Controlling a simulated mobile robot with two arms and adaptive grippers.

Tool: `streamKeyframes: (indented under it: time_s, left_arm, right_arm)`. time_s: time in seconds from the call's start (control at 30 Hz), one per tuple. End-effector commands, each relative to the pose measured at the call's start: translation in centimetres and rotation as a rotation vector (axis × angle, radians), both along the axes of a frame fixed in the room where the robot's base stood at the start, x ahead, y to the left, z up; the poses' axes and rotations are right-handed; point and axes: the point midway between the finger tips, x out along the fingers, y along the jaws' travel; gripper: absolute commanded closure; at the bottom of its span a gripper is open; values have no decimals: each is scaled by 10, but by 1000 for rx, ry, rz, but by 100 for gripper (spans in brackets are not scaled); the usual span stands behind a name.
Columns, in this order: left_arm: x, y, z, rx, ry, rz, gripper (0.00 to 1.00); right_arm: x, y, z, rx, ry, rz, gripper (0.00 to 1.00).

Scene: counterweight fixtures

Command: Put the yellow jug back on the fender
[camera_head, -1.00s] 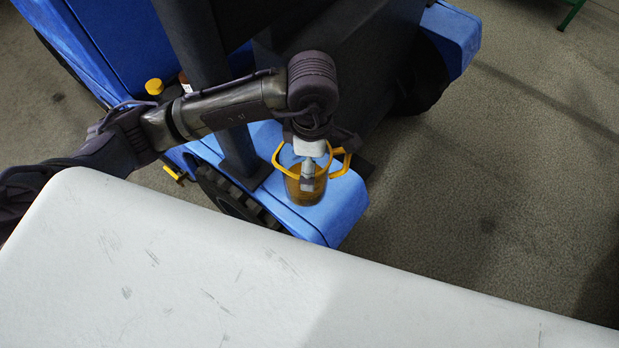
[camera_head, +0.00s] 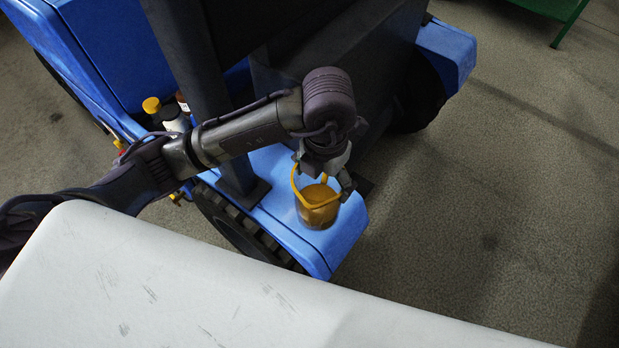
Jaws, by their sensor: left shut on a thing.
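The yellow jug (camera_head: 318,214) has a yellow rim and handles and a see-through body with amber contents. It is upright over the front end of the blue fender (camera_head: 345,231). I cannot tell for sure whether its base touches the fender. My left gripper (camera_head: 322,184) reaches down from above and is shut on the jug at its upper part. The fingers and arm hide part of the rim. My right gripper is not in view.
The fender belongs to a blue vehicle with a dark upright post (camera_head: 196,90) and a black wheel (camera_head: 236,222). Bottles, one with a yellow cap (camera_head: 151,105), stand behind my left arm. A green frame (camera_head: 560,12) is at the top right. Grey floor (camera_head: 480,190) lies open at right.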

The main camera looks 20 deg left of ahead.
Motion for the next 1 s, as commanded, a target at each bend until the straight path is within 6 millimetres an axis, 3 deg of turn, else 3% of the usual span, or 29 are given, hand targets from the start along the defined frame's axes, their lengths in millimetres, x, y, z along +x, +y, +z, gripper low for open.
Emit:
streamKeyframes:
  time_s: [0.17, 0.4, 0.63, 0.9, 1.0]
  left_arm:
    - [34, 22, -29, -2, 4, 5, 76]
    - [68, 43, -47, 0, 1, 0, 76]
    - [74, 46, -58, -2, 2, -2, 76]
    - [73, 46, -91, -1, 0, -3, 76]
    - [74, 46, -92, -1, -2, -3, 76]
  right_arm:
    - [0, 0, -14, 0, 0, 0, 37]
    - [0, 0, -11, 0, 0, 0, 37]
    - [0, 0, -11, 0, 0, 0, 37]
    - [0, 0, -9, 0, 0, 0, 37]
    - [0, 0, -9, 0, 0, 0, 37]
